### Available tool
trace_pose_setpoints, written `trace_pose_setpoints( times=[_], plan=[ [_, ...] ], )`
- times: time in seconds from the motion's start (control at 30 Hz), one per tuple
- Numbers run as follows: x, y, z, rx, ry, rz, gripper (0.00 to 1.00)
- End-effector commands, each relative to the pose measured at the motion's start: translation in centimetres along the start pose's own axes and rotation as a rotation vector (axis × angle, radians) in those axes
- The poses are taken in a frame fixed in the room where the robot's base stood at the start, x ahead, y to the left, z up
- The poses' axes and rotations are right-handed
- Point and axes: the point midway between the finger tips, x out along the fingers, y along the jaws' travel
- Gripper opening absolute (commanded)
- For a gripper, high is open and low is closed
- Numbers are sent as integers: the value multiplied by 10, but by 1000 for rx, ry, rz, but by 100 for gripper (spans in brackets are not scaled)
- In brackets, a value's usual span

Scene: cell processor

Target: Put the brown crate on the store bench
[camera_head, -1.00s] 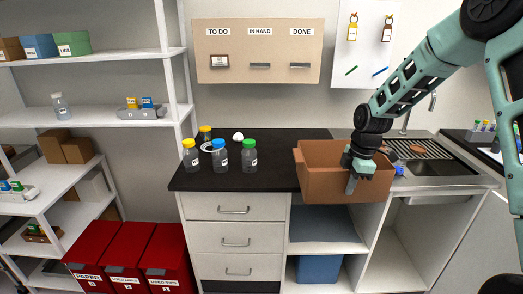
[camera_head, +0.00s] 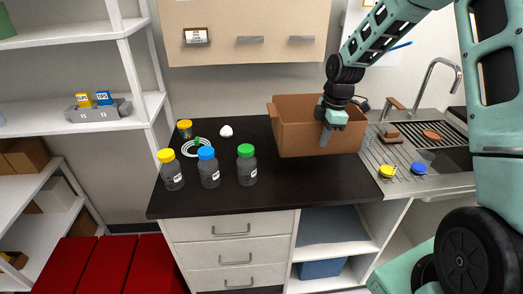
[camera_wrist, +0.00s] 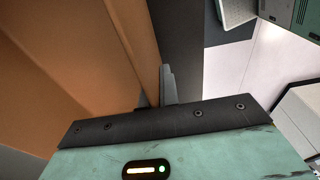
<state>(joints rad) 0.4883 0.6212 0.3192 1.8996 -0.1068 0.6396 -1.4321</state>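The brown crate (camera_head: 300,135) is upright and open-topped, at the right end of the black bench top (camera_head: 200,203), beside the sink. I cannot tell whether its base touches the top. My gripper (camera_head: 324,132) is at the crate's front right wall, one finger outside it. In the wrist view the crate (camera_wrist: 75,70) fills the left side, and my gripper (camera_wrist: 156,95) is shut on its wall, with a finger on each side. The crate's inside is mostly hidden.
Bottles with yellow (camera_head: 171,170), blue (camera_head: 208,167) and green (camera_head: 246,165) caps stand left of the crate. A white coil (camera_head: 190,150) and a small white item (camera_head: 226,131) lie behind them. The sink drainer (camera_head: 400,150) holds small items. The bench front middle is clear.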

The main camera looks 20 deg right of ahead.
Motion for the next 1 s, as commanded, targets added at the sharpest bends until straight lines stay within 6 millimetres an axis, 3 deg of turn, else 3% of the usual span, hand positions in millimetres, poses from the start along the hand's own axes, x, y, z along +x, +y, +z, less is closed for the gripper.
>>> trace_pose_setpoints(
  times=[0.3,0.7,1.0],
  plan=[
    [46,-1,5,-1,0,-4,0],
    [92,0,11,0,0,-1,0],
    [98,0,12,-1,0,1,0]
  ],
)
